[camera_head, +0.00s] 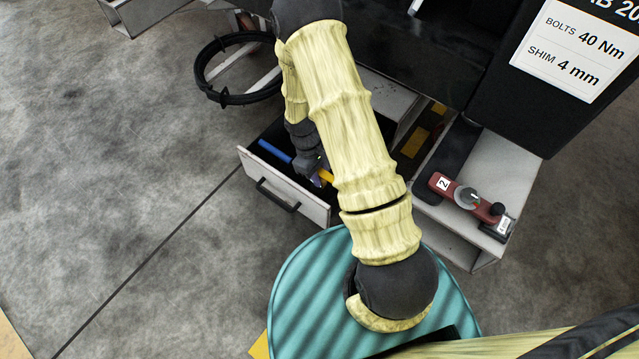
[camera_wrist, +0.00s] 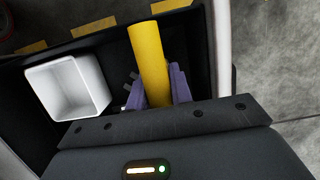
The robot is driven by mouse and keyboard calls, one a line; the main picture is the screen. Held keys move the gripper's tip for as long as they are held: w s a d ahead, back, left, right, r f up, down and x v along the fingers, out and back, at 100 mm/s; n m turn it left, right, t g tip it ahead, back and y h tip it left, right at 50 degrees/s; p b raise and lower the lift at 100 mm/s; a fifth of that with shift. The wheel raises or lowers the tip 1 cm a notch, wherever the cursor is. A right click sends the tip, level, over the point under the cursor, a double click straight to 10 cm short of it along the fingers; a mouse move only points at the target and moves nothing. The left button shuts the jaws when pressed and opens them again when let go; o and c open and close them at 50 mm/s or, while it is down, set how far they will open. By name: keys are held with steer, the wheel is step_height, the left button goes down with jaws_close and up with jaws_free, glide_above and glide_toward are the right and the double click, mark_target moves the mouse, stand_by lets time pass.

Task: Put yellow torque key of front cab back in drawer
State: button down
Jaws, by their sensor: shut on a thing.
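The yellow torque key shows in the wrist view as a yellow bar (camera_wrist: 148,58) between the purple fingers of my gripper (camera_wrist: 154,88). My gripper is shut on it. In the head view a small yellow part of the key (camera_head: 326,176) shows beside my gripper (camera_head: 318,180), and my arm hides much of it. The open drawer, with its pale front (camera_head: 312,204) and black handle, is below my gripper. The key is over or inside the dark drawer interior; I cannot tell whether it touches the floor of it.
A blue bar (camera_head: 273,150) lies in the drawer at the left. A white open box (camera_wrist: 92,78) shows in the wrist view. A red tool (camera_head: 466,196) marked 2 lies on the pale ledge (camera_head: 487,165) at right. A black cable coil (camera_head: 207,85) hangs at upper left.

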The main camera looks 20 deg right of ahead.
step_height(320, 180, down, 5)
steer(key=b, duration=0.3)
steer(key=shift+f, duration=0.1)
steer(key=c, duration=1.3)
jaws_free()
steer(key=shift+o, duration=0.2)
steer(key=shift+r, duration=0.3)
steer(key=p+v, duration=0.7)
steer(key=v, duration=0.4)
steer(key=shift+a+r, duration=0.1)
steer(key=shift+r, duration=0.2)
